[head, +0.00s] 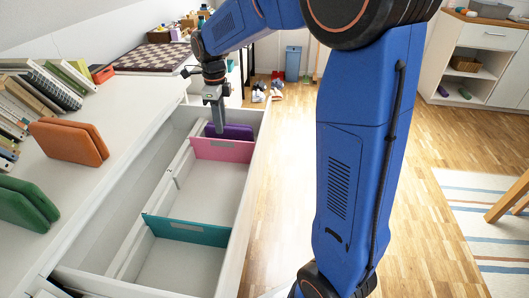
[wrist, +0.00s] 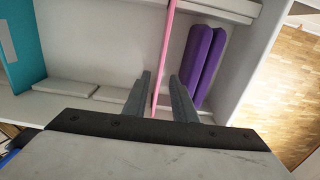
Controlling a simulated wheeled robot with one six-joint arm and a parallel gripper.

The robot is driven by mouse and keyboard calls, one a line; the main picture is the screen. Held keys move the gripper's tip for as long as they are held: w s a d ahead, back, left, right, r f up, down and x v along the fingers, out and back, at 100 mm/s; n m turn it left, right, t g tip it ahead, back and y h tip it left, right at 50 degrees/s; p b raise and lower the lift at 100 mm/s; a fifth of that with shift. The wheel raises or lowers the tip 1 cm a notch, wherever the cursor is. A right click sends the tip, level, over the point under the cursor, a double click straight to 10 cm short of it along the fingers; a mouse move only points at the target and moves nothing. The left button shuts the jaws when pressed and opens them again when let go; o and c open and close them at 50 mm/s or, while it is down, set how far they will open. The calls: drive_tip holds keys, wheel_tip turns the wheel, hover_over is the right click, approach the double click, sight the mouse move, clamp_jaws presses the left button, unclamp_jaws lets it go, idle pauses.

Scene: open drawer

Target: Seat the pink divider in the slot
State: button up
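The pink divider (head: 222,150) stands across the open white drawer (head: 255,160), toward its far end. In the wrist view the pink divider (wrist: 163,50) is a thin, slightly slanted strip between the fingers of my gripper (wrist: 160,74). The fingers are open, with a gap on each side of the strip. In the head view my gripper (head: 219,130) points down over the divider's far side. The low rail along the drawer's left side has gaps, seen in the wrist view (wrist: 103,94); whether the divider's end is fully in its slot is hidden by my gripper.
A purple item (head: 238,131) lies just beyond the pink divider, close to my gripper; it also shows in the wrist view (wrist: 207,62). A teal divider (head: 185,232) stands nearer. Green (head: 25,204) and orange (head: 68,142) items sit on the top at left. The compartment between the dividers is empty.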

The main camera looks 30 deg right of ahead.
drive_tip(key=s+d+r+n, duration=0.1)
drive_tip(key=s+r+n, duration=0.1)
drive_tip(key=s+n, duration=0.2)
drive_tip(key=s+d+r+n+t, duration=0.1)
drive_tip(key=s+d+r+n, duration=0.1)
drive_tip(key=s+n, duration=0.2)
drive_tip(key=s+d+r+n+t, duration=0.1)
drive_tip(key=s+n, duration=0.2)
drive_tip(key=s, duration=0.6)
drive_tip(key=shift+d+r+n, duration=0.2)
drive_tip(key=shift+r+n, duration=0.2)
drive_tip(key=s+d+f+n+t, duration=0.1)
drive_tip(key=s+n, duration=0.5)
drive_tip(key=s, duration=0.2)
drive_tip(key=s+d+f+n+t, duration=0.1)
drive_tip(key=s+f+n, duration=0.1)
drive_tip(key=s+n, duration=0.5)
drive_tip(key=shift+s+d+f+t, duration=0.25)
drive_tip(key=shift+s+t, duration=0.15)
drive_tip(key=shift+s, duration=0.15)
